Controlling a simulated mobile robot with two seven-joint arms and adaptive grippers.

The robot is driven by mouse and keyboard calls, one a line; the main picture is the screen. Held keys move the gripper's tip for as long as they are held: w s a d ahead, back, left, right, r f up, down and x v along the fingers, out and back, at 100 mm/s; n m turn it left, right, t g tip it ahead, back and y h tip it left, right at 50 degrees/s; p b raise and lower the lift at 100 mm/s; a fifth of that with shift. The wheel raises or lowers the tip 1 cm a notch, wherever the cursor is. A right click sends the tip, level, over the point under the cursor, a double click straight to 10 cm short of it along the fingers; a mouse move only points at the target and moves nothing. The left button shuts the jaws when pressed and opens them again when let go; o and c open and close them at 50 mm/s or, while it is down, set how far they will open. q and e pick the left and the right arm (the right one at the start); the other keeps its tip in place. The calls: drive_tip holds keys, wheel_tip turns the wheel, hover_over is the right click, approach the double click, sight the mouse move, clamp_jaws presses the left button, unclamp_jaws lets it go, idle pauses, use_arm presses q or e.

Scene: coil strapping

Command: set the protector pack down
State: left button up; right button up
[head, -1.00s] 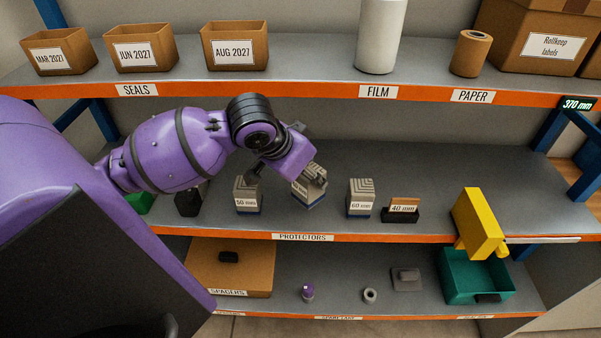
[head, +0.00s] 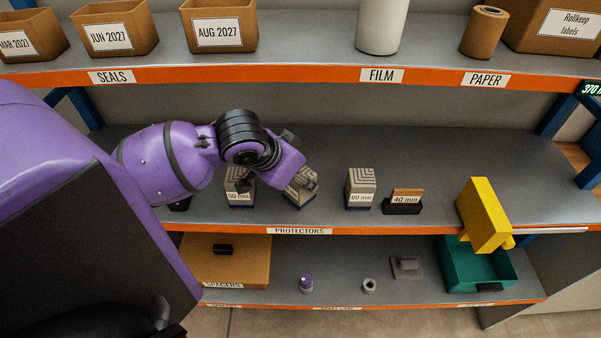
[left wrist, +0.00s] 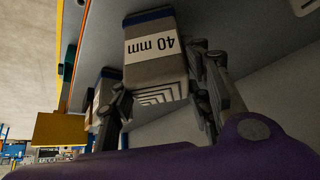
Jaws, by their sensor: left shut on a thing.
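My left gripper (head: 303,184) is shut on the grey protector pack (head: 293,199) with a blue base. In the left wrist view its label on the pack (left wrist: 158,75) reads 40 mm, and the fingers (left wrist: 163,100) lie on either side of it. In the head view the pack stands slightly tilted on or just above the middle shelf (head: 330,215); I cannot tell whether it touches. The gripper hides part of it. It is between the 50 mm pack (head: 240,187) and the 60 mm pack (head: 361,187). My right gripper is not in view.
A black holder with a 40 mm card (head: 404,201) stands right of the 60 mm pack. A yellow tool (head: 484,215) hangs over the shelf edge above a green bin (head: 478,270). Shelf behind the packs is clear. The upper shelf (head: 300,70) overhangs.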

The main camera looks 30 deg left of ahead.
use_arm(q)
drive_tip(key=o, duration=1.5)
drive_tip(key=shift+w+a+f, duration=0.1)
drive_tip(key=shift+w, duration=0.05)
drive_tip(key=shift+c, duration=0.2)
drive_tip(key=p+v, duration=0.1)
drive_tip(key=v, duration=1.1)
